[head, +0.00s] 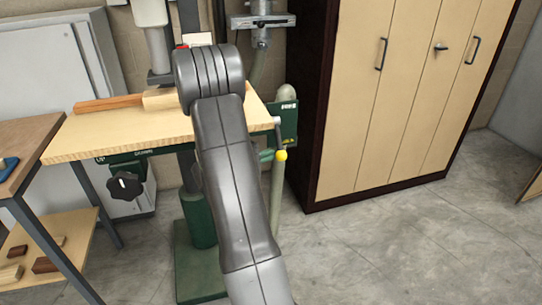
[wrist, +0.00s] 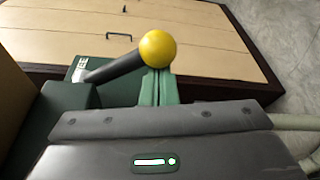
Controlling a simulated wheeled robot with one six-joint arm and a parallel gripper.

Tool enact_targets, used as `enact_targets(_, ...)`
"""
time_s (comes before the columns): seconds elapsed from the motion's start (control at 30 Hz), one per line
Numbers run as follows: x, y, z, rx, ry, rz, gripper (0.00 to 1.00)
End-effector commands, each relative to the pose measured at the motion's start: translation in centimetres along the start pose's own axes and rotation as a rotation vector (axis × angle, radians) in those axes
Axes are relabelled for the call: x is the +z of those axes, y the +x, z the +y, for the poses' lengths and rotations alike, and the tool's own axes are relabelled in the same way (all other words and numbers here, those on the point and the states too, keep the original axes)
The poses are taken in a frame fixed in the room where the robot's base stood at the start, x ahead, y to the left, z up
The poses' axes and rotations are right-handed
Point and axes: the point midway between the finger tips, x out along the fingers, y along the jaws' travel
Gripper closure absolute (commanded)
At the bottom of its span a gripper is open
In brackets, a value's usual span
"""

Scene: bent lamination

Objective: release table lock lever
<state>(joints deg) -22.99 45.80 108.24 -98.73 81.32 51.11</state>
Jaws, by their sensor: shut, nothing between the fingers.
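The table lock lever (head: 278,136) is a short dark rod with a yellow ball knob (head: 281,155). It hangs at the right edge of the drill press's wooden table (head: 130,132). In the wrist view the yellow knob (wrist: 158,48) tops the dark rod (wrist: 115,67), which comes from a green housing (wrist: 68,100) at left. My gripper (head: 267,154) is just left of the knob, mostly hidden behind my arm. In the wrist view its green fingers (wrist: 157,86) are together and empty, their tips close to the knob; I cannot tell if they touch it.
A green plate with small white lettering (head: 288,106) is beside the lever. A black knob (head: 124,186) sits under the table. A wooden block (head: 160,98) lies on it. A tall cabinet (head: 400,90) stands at right. A workbench (head: 30,140) is at left. The front-right floor is clear.

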Motion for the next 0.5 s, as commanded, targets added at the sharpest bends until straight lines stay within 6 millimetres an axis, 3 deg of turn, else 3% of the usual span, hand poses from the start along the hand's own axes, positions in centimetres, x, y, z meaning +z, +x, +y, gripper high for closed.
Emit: enact_targets(0.5, 2.0, -0.6, 0.5, -0.001, -0.001, 0.000, 1.00)
